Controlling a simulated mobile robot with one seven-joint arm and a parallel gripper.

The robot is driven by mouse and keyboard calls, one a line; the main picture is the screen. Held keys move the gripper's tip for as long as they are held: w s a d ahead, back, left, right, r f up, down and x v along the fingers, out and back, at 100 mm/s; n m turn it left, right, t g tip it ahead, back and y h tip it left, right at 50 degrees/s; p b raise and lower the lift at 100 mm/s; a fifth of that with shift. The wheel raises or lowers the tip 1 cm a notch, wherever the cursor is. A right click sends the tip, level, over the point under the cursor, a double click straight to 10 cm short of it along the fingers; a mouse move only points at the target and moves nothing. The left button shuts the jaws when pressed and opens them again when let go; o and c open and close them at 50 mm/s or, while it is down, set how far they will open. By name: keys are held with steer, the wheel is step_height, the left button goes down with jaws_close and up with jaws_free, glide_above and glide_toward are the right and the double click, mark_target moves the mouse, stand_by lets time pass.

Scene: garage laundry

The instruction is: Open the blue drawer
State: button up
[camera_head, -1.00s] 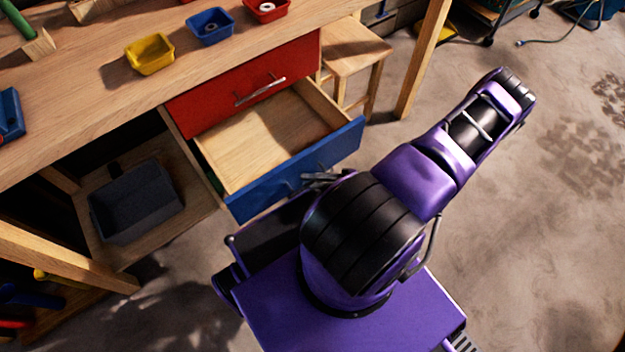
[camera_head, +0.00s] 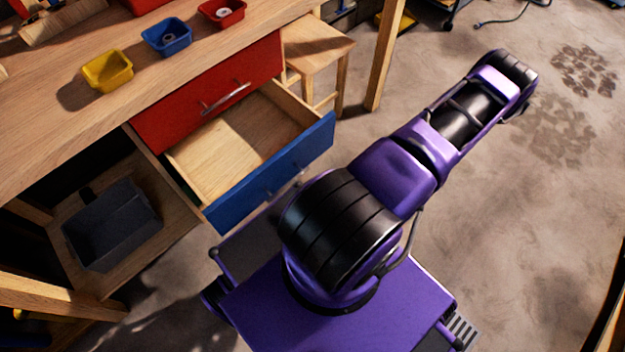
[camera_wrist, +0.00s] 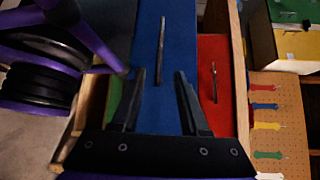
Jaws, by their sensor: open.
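The blue drawer (camera_head: 235,197) is pulled out from under the bench, and its empty wooden inside shows in the head view. Its front fills the middle of the wrist view (camera_wrist: 178,35), with the bar handle (camera_wrist: 161,45) running upright there. My gripper (camera_wrist: 160,80) is open and empty in the wrist view. Its two dark fingers point toward the drawer front, with the handle ahead of the gap and apart from both fingertips. In the head view my gripper is hidden behind my arm.
A closed red drawer (camera_head: 190,105) sits above the blue one. The wooden workbench (camera_head: 60,130) holds yellow (camera_head: 108,72), blue (camera_head: 167,38) and red (camera_head: 222,13) bins. A grey bin (camera_head: 112,225) stands on the lower shelf. A stool (camera_head: 318,45) is behind. Floor at right is clear.

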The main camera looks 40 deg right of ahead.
steer(key=shift+v, duration=2.3)
